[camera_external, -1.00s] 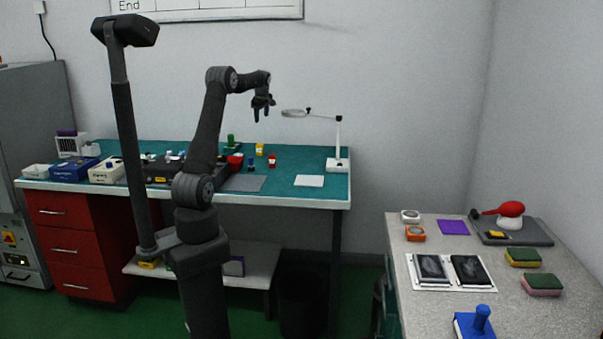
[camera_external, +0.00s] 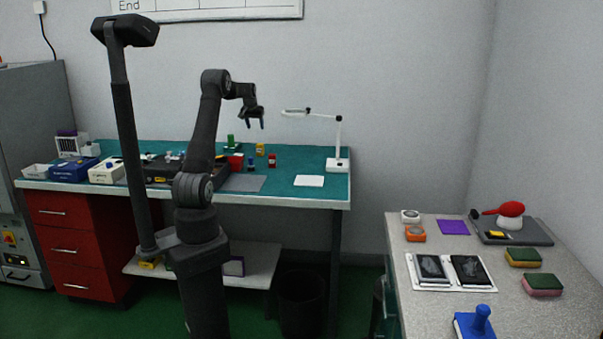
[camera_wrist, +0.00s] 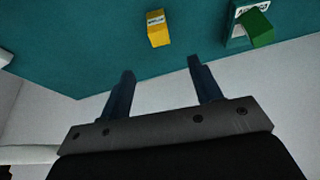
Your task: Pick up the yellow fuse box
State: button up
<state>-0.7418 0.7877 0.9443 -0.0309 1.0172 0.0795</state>
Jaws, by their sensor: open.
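The yellow fuse box (camera_external: 260,149) stands on the teal mat of the far bench, toward its back edge. In the wrist view the yellow fuse box (camera_wrist: 157,28) shows near the top, a little beyond and between the fingertips, with a label on its face. My gripper (camera_external: 255,124) is in the air above the bench, slightly left of the fuse box in the external view. Its two dark blue fingers (camera_wrist: 160,68) are apart with nothing between them.
A green item (camera_wrist: 259,27) stands right of the fuse box in the wrist view. Red (camera_external: 272,160) and blue (camera_external: 250,163) small items stand close by on the bench. A white magnifier lamp (camera_external: 338,145) rises at the right. A white pad (camera_external: 309,181) lies near the front edge.

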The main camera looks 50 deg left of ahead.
aim_at(260, 147)
jog(key=x, duration=1.5)
jog(key=shift+f, duration=0.3)
jog(key=shift+d, duration=0.1)
jog(key=c, duration=1.1)
